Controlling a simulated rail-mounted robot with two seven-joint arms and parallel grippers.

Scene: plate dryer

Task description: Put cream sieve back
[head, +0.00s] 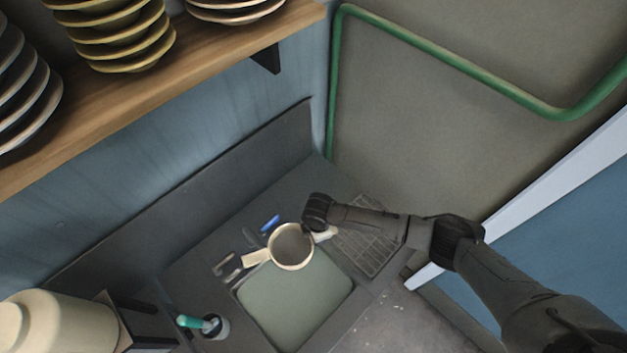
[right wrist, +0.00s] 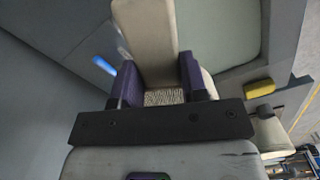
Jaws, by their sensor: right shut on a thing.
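The cream sieve (head: 291,247) is over the back of the green-grey basin, its round mesh bowl seen from above. Its broad handle (head: 256,259) points left. My right gripper (head: 319,228) is at the sieve's right side, its fingers mostly hidden under my dark wrist. In the right wrist view my purple fingers (right wrist: 163,84) are shut on the sieve, with mesh (right wrist: 163,98) showing between them and a broad cream part (right wrist: 145,35) reaching away. I cannot tell whether the sieve touches the basin. My left gripper is not in view.
The basin (head: 297,302) has a dark wire rack (head: 368,240) on its right. A blue item (head: 270,223) lies behind the sieve. A cup with a teal-handled brush (head: 211,326) stands left. A yellow block (right wrist: 258,88) shows in the wrist view. Stacked plates fill the wooden shelf (head: 210,75).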

